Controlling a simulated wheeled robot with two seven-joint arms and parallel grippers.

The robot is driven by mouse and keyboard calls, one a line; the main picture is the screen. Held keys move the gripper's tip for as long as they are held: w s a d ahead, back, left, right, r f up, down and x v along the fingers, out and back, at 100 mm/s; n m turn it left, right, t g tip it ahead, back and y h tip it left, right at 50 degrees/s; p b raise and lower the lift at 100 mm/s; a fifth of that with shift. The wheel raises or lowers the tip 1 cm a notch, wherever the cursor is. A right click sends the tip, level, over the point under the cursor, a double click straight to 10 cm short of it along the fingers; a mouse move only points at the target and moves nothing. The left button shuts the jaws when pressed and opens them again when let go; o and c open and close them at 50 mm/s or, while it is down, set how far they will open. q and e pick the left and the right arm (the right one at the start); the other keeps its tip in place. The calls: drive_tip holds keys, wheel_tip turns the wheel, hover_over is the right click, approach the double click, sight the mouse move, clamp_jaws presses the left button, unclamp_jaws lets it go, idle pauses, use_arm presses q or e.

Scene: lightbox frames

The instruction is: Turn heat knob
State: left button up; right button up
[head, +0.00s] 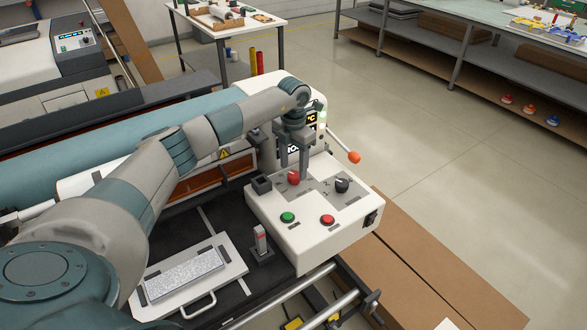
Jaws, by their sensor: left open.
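A white control box (312,235) stands at the right end of the machine. On its sloped top are a red knob (293,177) and a black knob (342,185), each with marks around it that are too small to read. I cannot tell from a label which one is the heat knob. My left gripper (294,168) is open and points down at the red knob, with its two fingers over or beside it. Whether they touch it is not clear. My left arm hides part of the display panel behind. My right gripper is not in view.
A green button (288,217) and a red button (327,220) sit at the front of the box, with a black switch (371,218) on its right side. An orange-ended lever (353,157) sticks out behind. A handled plate (190,278) lies on the black bed.

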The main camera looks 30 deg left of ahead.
sight(293, 175)
use_arm(q)
drive_tip(key=shift+f+p, duration=0.4)
drive_tip(key=shift+f, duration=1.35)
drive_tip(key=c, duration=1.1)
